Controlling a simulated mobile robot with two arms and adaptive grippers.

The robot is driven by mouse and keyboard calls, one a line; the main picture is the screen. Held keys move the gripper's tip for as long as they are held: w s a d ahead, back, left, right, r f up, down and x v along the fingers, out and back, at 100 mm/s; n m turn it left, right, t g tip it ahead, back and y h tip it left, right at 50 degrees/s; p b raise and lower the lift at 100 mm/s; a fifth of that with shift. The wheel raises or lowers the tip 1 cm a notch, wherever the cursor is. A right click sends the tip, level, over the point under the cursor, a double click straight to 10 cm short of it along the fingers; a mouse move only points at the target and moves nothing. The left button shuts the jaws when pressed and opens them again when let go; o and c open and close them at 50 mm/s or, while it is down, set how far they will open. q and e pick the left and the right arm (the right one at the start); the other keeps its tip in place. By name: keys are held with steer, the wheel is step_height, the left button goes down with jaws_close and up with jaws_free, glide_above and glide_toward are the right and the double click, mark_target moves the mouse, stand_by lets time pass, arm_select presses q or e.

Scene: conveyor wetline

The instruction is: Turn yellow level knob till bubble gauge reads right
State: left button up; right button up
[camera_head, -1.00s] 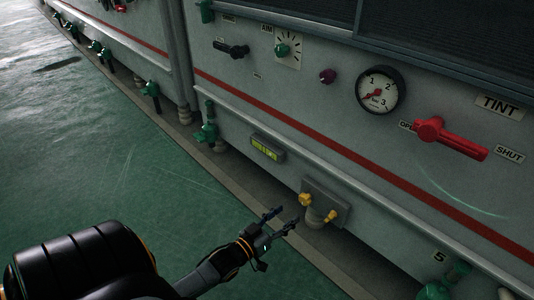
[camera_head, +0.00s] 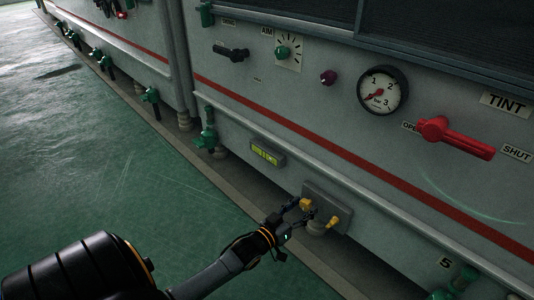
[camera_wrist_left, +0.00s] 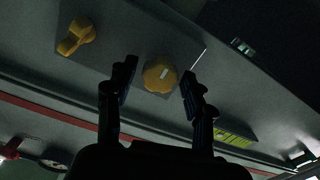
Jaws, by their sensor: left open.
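The yellow level knob (camera_head: 306,204) sits on a grey plate low on the machine. In the left wrist view the round yellow knob (camera_wrist_left: 160,74), with a pale mark on its face, lies between the two fingertips. My left gripper (camera_head: 305,210) is open around or just short of the knob; contact cannot be made out. The yellow-green bubble gauge (camera_head: 264,153) is on the panel up and left of the knob, and it also shows in the left wrist view (camera_wrist_left: 233,138). Its bubble is too small to read. My right gripper is not in view.
A second yellow handle (camera_head: 333,222) is close right of the knob on the same plate (camera_head: 341,209). A pipe rail runs above. A pressure gauge (camera_head: 382,90) and a red lever (camera_head: 455,137) are higher up. The green floor at left is clear.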

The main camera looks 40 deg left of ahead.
arm_select(q)
steer(key=c, duration=0.8)
steer(key=shift+o, duration=0.2)
steer(key=shift+m+p, duration=0.55)
steer(key=shift+m, duration=1.25)
steer(key=shift+p, duration=0.3)
steer(key=shift+m, duration=0.8)
